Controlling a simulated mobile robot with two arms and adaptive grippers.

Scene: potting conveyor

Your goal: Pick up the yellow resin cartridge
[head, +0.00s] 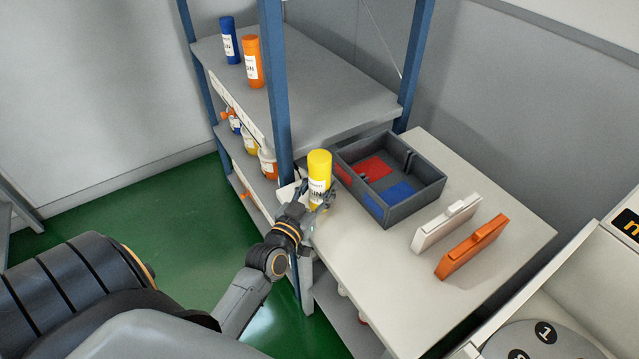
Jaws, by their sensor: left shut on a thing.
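The yellow resin cartridge (319,168) is upright in the middle of the head view, with a white label on its side. My left gripper (318,198) is shut on its lower part. The cartridge shows in front of the left end of the white table and beside the dark tray. I cannot tell whether its base touches the table, since the gripper hides it. My right gripper is not in view.
A shelf (330,95) holds a blue cartridge (229,42) and an orange cartridge (252,62); its blue post (275,90) stands close to my left gripper. A dark divided tray (408,205), a white block (446,224) and an orange block (470,247) are on the table (365,270).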

